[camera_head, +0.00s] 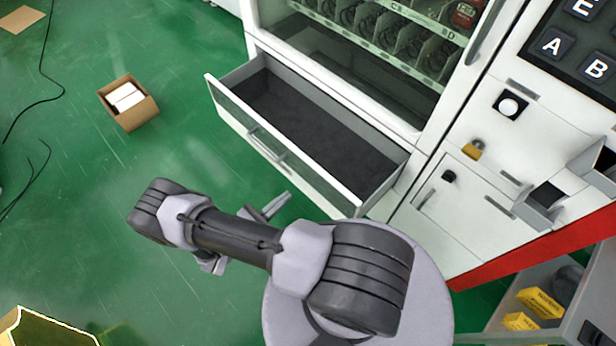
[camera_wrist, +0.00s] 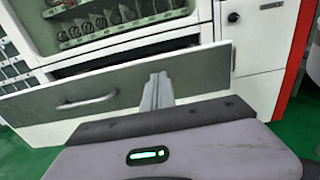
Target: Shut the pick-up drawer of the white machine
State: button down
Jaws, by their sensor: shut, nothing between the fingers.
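The pick-up drawer (camera_head: 315,131) of the white machine (camera_head: 433,115) is pulled well out, and its dark inside looks empty. Its front panel with a bar handle (camera_head: 268,146) faces my arm. In the wrist view the drawer front (camera_wrist: 125,96) fills the middle, with the handle (camera_wrist: 88,102) left of my fingers. My gripper (camera_head: 283,200) is shut and empty, low in front of the drawer front. In the wrist view my gripper (camera_wrist: 158,78) overlaps the panel right of the handle. I cannot tell whether the fingertips touch it.
An open cardboard box (camera_head: 132,116) with white items stands on the green floor to the left. A shelf with yellow boxes (camera_head: 540,303) is at the lower right. A small open tray (camera_head: 543,206) juts from the machine's right side. Black cables lie at far left.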

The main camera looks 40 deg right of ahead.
aim_at(316, 172)
jog(key=d+b, duration=0.2)
jog(key=d, duration=0.8)
jog(key=shift+w+d, duration=0.15)
jog(key=shift+d, duration=0.15)
